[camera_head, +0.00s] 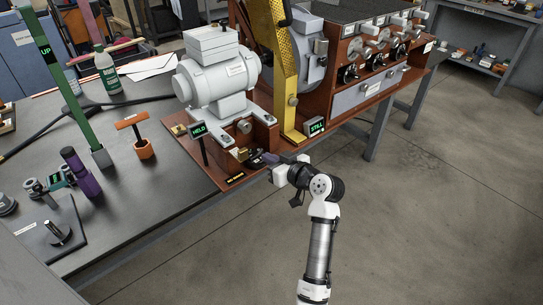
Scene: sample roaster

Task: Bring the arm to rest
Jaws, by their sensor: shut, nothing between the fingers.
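My arm (320,225) rises from the bottom of the head view and bends at a black and white joint over the front edge of the roaster's wooden base (225,172). My gripper (254,158) points left, low in front of the grey motor (218,80). It is shut and appears empty. Its fingertips are small and dark against the base, so I cannot tell whether they touch anything there. A small sign reading HELD (198,130) stands left of the gripper, and one reading STILL (316,126) stands to its right.
A yellow upright guard (287,75) stands behind my gripper. On the dark bench (140,205) to the left are an orange T-handled tool (144,148), a purple cylinder (81,172), a green post (72,95) and a bottle (107,70). The floor (430,210) at right is clear.

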